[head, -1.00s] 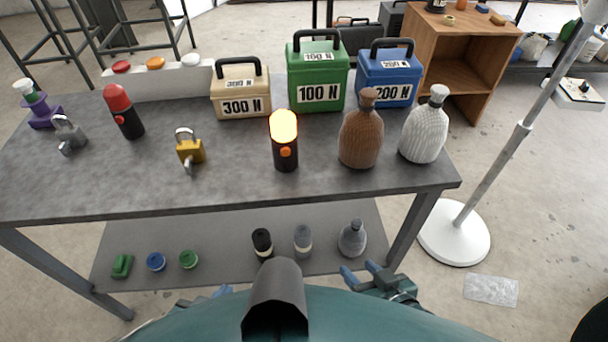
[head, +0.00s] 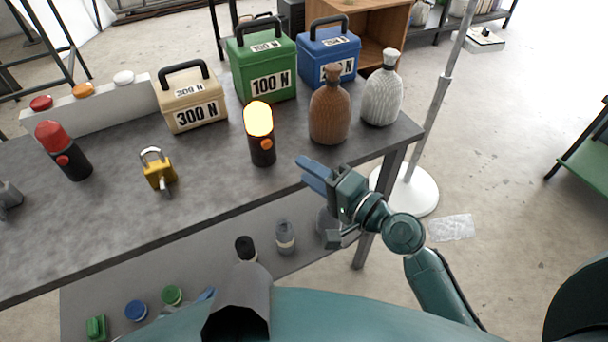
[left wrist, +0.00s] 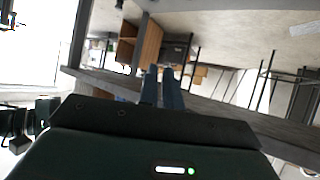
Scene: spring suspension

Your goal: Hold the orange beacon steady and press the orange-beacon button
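The orange beacon (head: 261,133) stands upright near the table's front edge in the head view. It has a black body and a brightly glowing yellow-orange top. A small orange-red button (head: 267,143) is on its body. Behind, a pale box carries a red, an orange (head: 83,90) and a white button. My right gripper (head: 306,172) is empty, its blue fingers a little apart, to the right of the beacon near the table edge and not touching it. My left gripper is mostly hidden low in the head view; the left wrist view shows its two fingers (left wrist: 161,70) narrowly apart and empty.
A red-topped beacon (head: 64,151) and a brass padlock (head: 158,170) stand to the left. Cream, green (head: 262,67) and blue weight boxes are behind. Brown (head: 330,112) and white bottles stand to the right. The lower shelf (head: 190,265) holds small items.

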